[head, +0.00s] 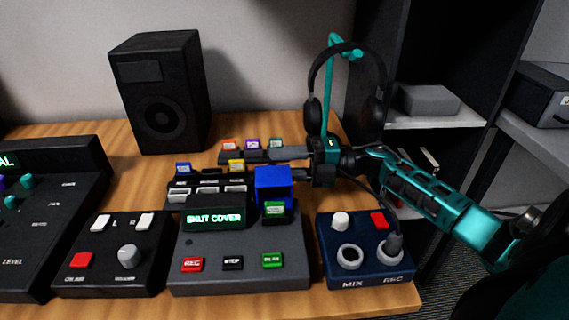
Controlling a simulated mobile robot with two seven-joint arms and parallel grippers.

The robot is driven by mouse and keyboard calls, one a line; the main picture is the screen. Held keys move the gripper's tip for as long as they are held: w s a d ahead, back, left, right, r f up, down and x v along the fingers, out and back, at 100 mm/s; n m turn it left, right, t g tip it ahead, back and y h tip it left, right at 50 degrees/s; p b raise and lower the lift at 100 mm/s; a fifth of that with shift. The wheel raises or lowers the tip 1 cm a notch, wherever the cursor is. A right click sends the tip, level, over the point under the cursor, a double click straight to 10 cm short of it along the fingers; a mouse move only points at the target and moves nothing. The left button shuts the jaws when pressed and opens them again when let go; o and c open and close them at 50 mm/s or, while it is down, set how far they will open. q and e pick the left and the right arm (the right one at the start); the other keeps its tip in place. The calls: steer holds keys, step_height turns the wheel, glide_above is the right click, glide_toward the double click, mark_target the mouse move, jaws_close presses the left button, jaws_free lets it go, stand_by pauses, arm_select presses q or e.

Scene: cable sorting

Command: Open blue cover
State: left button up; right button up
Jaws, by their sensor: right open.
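The blue cover (273,184) shows as a boxy blue piece at the back right of the middle grey console (240,243). A green labelled piece (274,209) shows just in front of and below it. I cannot tell for sure how far the cover is tilted. The console's display (215,218) reads "SHUT COVER" in green. My right gripper (302,168) is open, reaching in from the right, just to the right of and behind the blue cover. Whether it touches the cover is unclear. My left gripper is not in view.
A black speaker (158,92) stands at the back left, and headphones (343,85) hang on a teal stand behind my right gripper. Racks of small coloured cartridges (253,144) lie behind the console. A volume box (115,257) and a navy mix box (366,252) flank it.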

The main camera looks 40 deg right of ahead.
steer(key=v, duration=1.3)
